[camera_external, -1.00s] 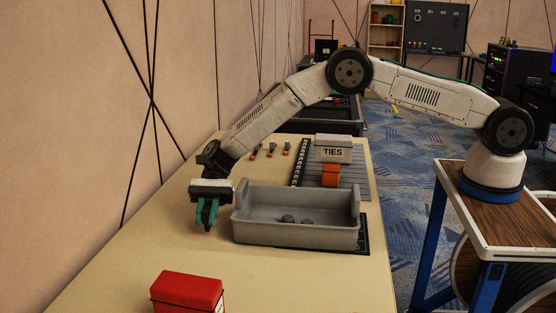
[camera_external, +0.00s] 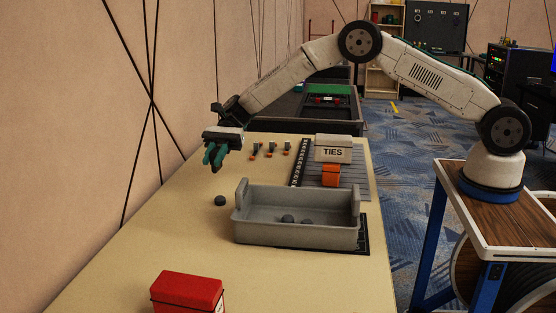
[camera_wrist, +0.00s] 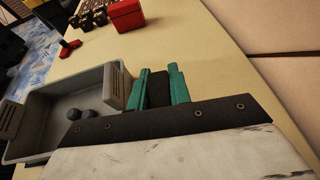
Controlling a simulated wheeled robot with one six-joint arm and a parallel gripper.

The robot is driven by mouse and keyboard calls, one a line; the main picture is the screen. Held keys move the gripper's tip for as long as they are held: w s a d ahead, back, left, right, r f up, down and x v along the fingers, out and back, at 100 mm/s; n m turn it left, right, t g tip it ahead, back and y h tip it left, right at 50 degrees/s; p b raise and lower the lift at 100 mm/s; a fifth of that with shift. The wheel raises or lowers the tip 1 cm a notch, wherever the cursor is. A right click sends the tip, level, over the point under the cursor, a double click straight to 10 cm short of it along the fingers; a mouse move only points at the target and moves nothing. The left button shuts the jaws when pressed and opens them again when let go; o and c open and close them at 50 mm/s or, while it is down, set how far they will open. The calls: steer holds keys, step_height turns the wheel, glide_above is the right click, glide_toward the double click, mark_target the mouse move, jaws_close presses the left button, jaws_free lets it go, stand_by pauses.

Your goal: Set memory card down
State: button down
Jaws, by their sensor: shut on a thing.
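My gripper (camera_external: 214,157) is raised above the far left part of the tan table, beyond the grey bin. Its teal fingers are shut on a dark, flat thing, which I take for the memory card (camera_wrist: 158,90); it shows between the fingers in the wrist view (camera_wrist: 160,82). Its lower end is hard to make out in the external view, and I see open air under the gripper there.
The grey bin (camera_external: 295,233) holds dark round knobs (camera_external: 288,219). Another dark knob (camera_external: 220,200) lies on the table (camera_external: 190,245) left of it. A TIES box (camera_external: 333,149), an orange block (camera_external: 331,175) and a red box (camera_external: 187,291) stand around.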

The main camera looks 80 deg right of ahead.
steer(key=s+d+m+t+h, duration=0.1)
steer(key=s+d+m+t, duration=0.15)
steer(key=d, duration=0.85)
steer(key=s+d+m+t+h, duration=0.1)
steer(key=s+d+m+t, duration=0.15)
steer(key=d, duration=0.75)
steer(key=s+d+m+t+h, duration=0.2)
steer(key=d+m+t, duration=0.1)
steer(key=d, duration=0.8)
steer(key=f, duration=0.7)
steer(key=shift+w+d+f, duration=0.1)
steer(key=shift+w, duration=0.1)
steer(key=shift+f, duration=2)
steer(key=c, duration=1.7)
jaws_free()
steer(key=shift+f, duration=0.15)
steer(key=o, duration=0.4)
